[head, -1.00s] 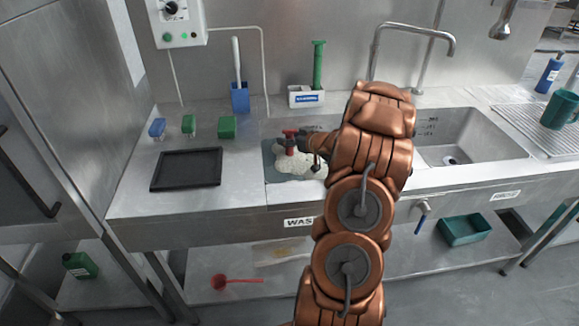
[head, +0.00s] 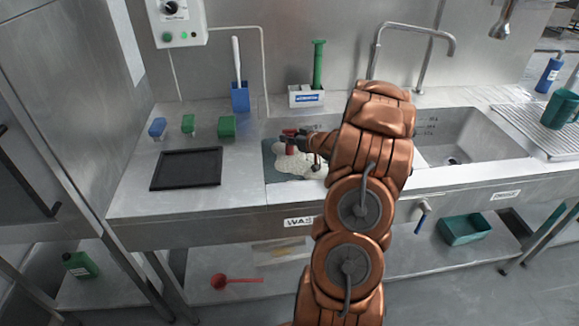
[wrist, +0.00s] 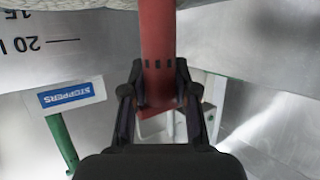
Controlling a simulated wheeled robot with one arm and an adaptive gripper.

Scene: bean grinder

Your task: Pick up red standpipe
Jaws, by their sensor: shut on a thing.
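The red standpipe (head: 290,146) stands in the foamy left basin in the head view, partly hidden by my gripper. In the wrist view the red standpipe (wrist: 157,45) runs down between the two dark fingers, with several dark slots near its end. My gripper (wrist: 160,88) is shut on the standpipe; its fingers touch both sides near the slotted end. In the head view my gripper (head: 291,138) reaches in from the right at the standpipe's upper part. The standpipe's lower end is hidden by foam in the head view.
The left basin holds white foam (head: 297,166). A white stoppers holder (head: 306,97) with a green standpipe (head: 318,65) stands behind it. A black tray (head: 187,168) lies left, and the faucet (head: 410,40) rises behind. The right basin (head: 470,135) looks empty.

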